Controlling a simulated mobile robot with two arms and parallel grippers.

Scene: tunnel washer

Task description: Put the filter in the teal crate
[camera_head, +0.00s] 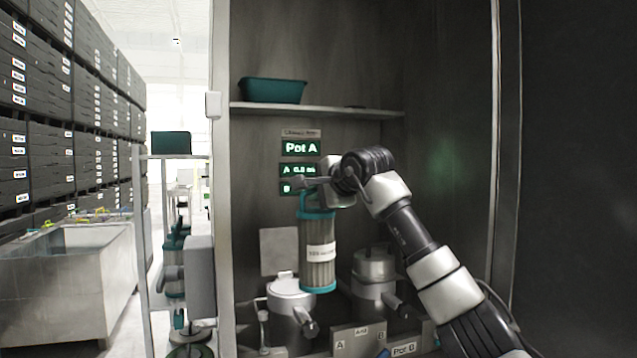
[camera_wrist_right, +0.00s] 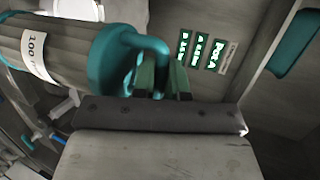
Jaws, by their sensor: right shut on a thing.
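The filter (camera_head: 318,262) is a grey pleated cylinder with teal end caps, a teal loop handle and a white label. It hangs upright in front of the metal cabinet. My right gripper (camera_head: 311,188) is shut on the handle at its top. In the right wrist view the filter (camera_wrist_right: 58,52) lies at upper left, and the gripper fingers (camera_wrist_right: 164,80) meet its handle. A teal open tub (camera_head: 272,91) stands on the shelf above. A teal box (camera_head: 171,143) stands on a rack at left. I cannot tell which is the crate. My left gripper is not in view.
The shelf (camera_head: 345,112) crosses the cabinet above the Pot A sign (camera_head: 301,148). Below stand a white-lidded pot (camera_head: 290,288) and a metal pot (camera_head: 374,268). A metal bin (camera_head: 62,285) and stacked dark crates (camera_head: 70,95) are at left.

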